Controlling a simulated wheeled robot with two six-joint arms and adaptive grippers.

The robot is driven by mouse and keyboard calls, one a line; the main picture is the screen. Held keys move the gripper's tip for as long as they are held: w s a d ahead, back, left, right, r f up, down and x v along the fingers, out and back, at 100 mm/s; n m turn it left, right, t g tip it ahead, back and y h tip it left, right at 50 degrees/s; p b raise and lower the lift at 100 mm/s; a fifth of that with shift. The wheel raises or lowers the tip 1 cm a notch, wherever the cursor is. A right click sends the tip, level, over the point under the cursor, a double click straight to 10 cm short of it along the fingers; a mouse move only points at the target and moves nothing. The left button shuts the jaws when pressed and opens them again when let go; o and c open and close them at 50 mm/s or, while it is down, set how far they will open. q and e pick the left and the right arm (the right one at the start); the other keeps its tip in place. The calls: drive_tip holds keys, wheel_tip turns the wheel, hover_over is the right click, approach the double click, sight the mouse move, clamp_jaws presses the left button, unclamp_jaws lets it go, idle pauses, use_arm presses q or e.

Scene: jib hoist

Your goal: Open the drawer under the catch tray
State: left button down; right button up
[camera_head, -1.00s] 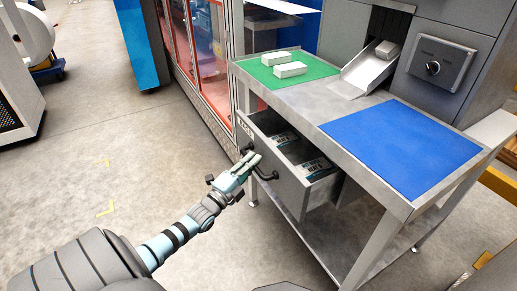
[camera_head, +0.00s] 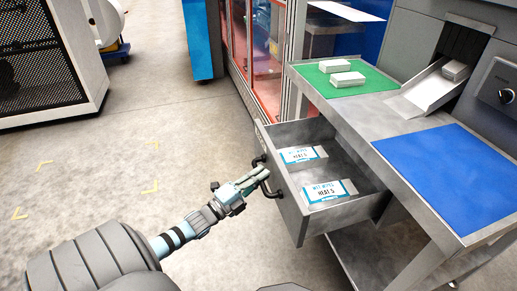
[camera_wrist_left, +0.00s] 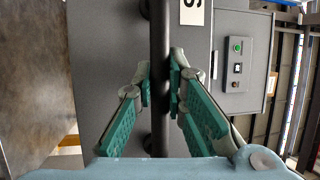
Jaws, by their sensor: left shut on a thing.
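The drawer (camera_head: 288,205) under the table is pulled well out, and its inside shows in the head view. Two white packs lie in it, one near the far end (camera_head: 302,155) and one nearer (camera_head: 329,193). Its dark bar handle (camera_head: 270,190) is on the front. My left gripper (camera_head: 258,177) is shut on the handle. In the left wrist view the two green fingers (camera_wrist_left: 160,88) close around the dark bar (camera_wrist_left: 160,50), with the grey drawer front behind. The catch tray (camera_head: 434,88) is the sloped metal chute above the table. My right gripper is not in view.
The table top carries a green mat (camera_head: 345,76) with two white blocks and a blue mat (camera_head: 455,172). A control panel with a knob (camera_head: 505,96) is at the right. Glass-fronted cabinets (camera_head: 262,40) stand behind. The floor left of the drawer is clear.

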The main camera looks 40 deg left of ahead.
use_arm(q)
drive_tip(key=c, duration=1.6)
unclamp_jaws()
drive_tip(key=v, duration=1.2)
drive_tip(key=shift+f, duration=0.1)
